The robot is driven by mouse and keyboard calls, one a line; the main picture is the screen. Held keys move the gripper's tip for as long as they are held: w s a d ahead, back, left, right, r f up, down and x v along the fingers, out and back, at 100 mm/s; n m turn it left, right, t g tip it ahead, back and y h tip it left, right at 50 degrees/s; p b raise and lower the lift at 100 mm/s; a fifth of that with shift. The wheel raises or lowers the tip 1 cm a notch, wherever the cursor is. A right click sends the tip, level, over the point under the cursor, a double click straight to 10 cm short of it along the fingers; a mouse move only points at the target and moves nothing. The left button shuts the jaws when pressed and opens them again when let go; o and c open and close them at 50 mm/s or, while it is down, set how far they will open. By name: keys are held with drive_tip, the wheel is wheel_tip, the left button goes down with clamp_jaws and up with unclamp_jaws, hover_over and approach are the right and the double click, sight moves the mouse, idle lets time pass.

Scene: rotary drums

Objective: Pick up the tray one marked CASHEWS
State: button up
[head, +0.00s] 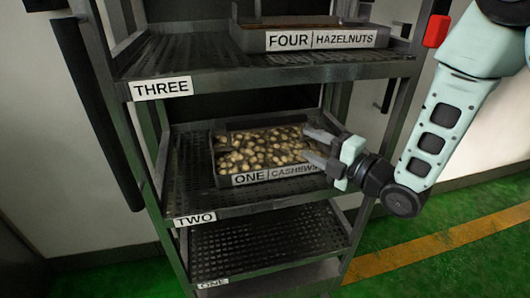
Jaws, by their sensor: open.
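The tray one marked CASHEWS (222,181) sits on the shelf labelled TWO. It is a dark tray full of pale nuts, with a white label on its front reading ONE and CASHEWS. My gripper (311,144) is at the tray's right end, its fingers pointing left and spread apart. The fingers overlap the tray's right edge in the picture, and the lower one covers the end of the label. I cannot tell whether the fingers touch the tray.
A tray labelled FOUR HAZELNUTS (385,39) sits on the shelf labelled THREE (200,73) above. The shelf labelled ONE (270,243) below looks empty. Rack posts (166,160) flank the shelves. Green floor (470,210) with a yellow stripe lies to the right.

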drive_tip(key=x, duration=1.6)
drive_tip(key=shift+w+a+r, duration=0.15)
drive_tip(key=shift+w+a, duration=0.05)
clamp_jaws()
idle(0.7)
drive_tip(key=shift+r, duration=0.1)
